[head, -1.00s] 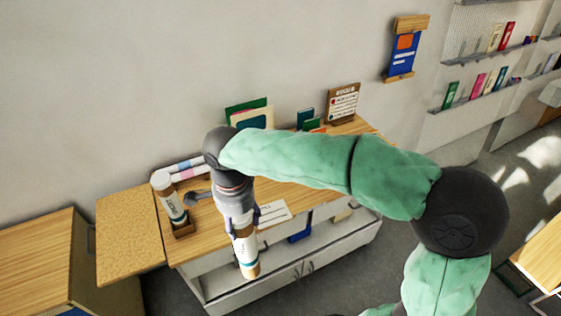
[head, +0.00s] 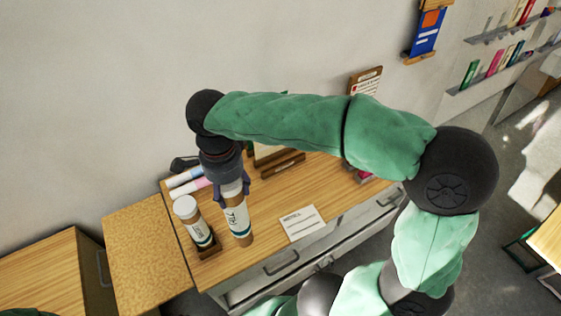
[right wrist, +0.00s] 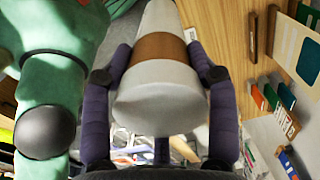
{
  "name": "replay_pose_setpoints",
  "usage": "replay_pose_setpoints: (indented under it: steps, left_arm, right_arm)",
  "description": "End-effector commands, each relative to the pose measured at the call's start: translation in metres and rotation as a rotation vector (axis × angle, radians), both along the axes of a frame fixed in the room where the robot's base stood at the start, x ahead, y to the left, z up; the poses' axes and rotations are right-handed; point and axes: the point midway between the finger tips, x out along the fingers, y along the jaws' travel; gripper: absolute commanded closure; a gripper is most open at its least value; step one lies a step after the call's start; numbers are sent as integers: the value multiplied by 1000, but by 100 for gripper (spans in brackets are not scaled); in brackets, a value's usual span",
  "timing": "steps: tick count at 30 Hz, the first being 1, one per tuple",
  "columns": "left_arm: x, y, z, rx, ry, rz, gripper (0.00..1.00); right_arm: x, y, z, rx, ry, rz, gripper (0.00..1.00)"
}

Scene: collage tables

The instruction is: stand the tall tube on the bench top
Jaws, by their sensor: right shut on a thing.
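The tall tube (head: 239,222) is white and brown with a dark label. My right gripper (head: 233,188) is shut around its upper part and holds it nearly upright over the front part of the wooden bench top (head: 268,208). I cannot tell whether its lower end touches the wood. In the right wrist view the tube (right wrist: 158,85) lies between the two dark fingers (right wrist: 160,75), its white end and brown band showing. My left gripper is not in view.
A white card (head: 302,223) lies to the right. Rolled papers (head: 188,180) lie behind. Bare wood shows between tube and card.

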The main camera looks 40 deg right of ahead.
Motion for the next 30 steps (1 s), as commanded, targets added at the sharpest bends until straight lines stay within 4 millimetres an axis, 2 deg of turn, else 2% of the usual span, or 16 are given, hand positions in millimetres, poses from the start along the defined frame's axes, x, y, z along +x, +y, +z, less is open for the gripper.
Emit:
replay_pose_setpoints:
  steps: [5,17,18,24,30]
  left_arm:
    - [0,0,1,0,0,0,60]
    - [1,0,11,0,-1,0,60]
    - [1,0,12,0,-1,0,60]
    - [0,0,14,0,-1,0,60]
    - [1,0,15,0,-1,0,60]
  right_arm:
    - [9,-6,-5,0,1,-2,100]
    - [74,-56,-41,-1,4,-4,100]
    - [78,-58,-49,0,5,-2,100]
    - [98,-73,-79,0,3,-1,100]
    - [107,-79,-91,0,0,0,100]
